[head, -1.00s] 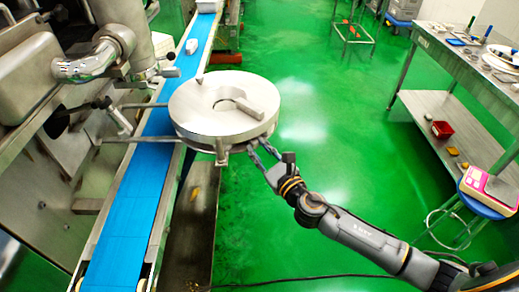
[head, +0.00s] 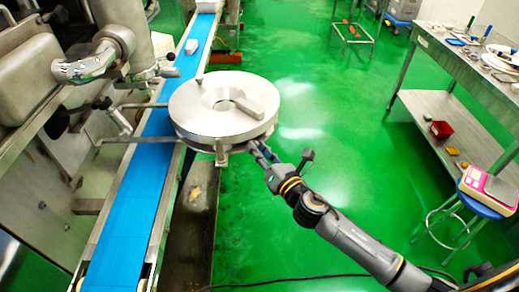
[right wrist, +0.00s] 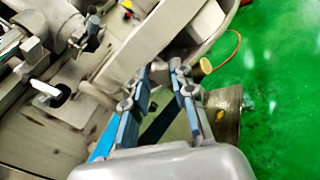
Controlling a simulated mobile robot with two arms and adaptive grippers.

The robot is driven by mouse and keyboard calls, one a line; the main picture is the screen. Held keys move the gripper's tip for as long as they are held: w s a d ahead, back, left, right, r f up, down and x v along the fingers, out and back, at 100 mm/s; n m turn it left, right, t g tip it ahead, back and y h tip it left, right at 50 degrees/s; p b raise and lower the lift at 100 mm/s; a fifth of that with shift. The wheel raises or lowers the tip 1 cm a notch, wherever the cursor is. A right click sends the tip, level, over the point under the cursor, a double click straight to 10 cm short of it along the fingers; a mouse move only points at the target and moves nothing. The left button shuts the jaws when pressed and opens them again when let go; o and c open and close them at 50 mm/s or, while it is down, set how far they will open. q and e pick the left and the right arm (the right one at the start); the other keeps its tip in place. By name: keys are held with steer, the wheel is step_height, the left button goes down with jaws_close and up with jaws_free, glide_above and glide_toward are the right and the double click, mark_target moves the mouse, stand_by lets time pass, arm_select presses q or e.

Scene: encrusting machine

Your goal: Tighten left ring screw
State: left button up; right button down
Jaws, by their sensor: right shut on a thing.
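The round, flat metal ring (head: 197,119) with a central hole is mounted over the conveyor, level, with a metal bar lying across its right side. My right gripper (head: 257,148) reaches from the lower right to just below the ring's near right rim. In the right wrist view its two fingers (right wrist: 161,68) extend toward the metal part above, with their tips close together. It is shut on a small part there, apparently the ring screw, which the fingers largely hide. My left gripper is not in view.
A blue conveyor belt (head: 131,205) runs under the ring beside the machine body.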

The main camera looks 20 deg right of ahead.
steer(key=shift+f+m+p, duration=0.1)
steer(key=shift+m+p, duration=3.6)
steer(key=shift+m, duration=9.6)
steer(key=shift+f, duration=0.1)
steer(key=c, duration=1.1)
jaws_free()
steer(key=v, duration=1.2)
